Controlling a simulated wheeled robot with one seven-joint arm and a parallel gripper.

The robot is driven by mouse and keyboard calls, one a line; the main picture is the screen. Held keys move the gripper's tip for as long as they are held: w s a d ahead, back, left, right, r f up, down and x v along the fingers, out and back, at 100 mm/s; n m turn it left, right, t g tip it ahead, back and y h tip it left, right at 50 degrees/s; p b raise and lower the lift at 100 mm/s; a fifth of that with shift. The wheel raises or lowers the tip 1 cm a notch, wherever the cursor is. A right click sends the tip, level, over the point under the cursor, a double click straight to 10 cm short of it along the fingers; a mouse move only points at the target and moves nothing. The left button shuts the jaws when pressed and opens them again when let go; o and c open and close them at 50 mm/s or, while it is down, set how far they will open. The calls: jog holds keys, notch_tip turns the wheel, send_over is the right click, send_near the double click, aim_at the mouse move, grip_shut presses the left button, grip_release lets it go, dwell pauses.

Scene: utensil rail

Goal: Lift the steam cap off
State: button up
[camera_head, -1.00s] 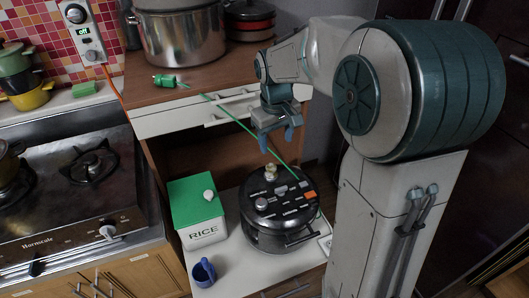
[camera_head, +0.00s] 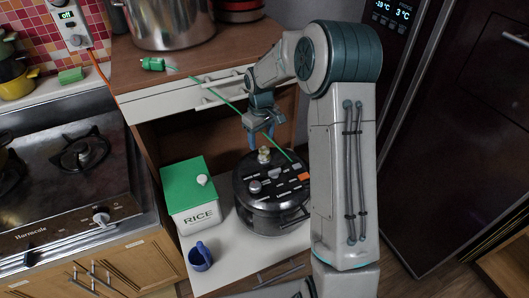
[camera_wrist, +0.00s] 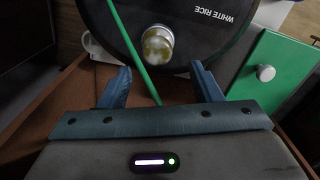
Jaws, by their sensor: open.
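The steam cap (camera_head: 264,155) is a small pale, yellowish knob on top of the black rice cooker (camera_head: 270,220). In the wrist view the steam cap (camera_wrist: 157,45) stands on the dark lid (camera_wrist: 215,55), ahead of my fingers and between their lines. My gripper (camera_head: 261,145) hangs above the back of the cooker, close to the cap. I cannot tell the exact height gap to the cap.
A green cord (camera_head: 222,98) runs past my gripper, from a green plug (camera_head: 152,64) towards the cooker. A white rice box (camera_head: 200,218) with a green lid and a blue mug (camera_head: 200,257) stand left of the cooker. A drawer front (camera_head: 190,98) and counter are behind.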

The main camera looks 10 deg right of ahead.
aim_at(264, 148)
jog(key=f, duration=0.5)
jog(key=shift+s+d+f+p, duration=0.35)
jog(key=shift+s+d, duration=0.05)
jog(key=c, duration=1.1)
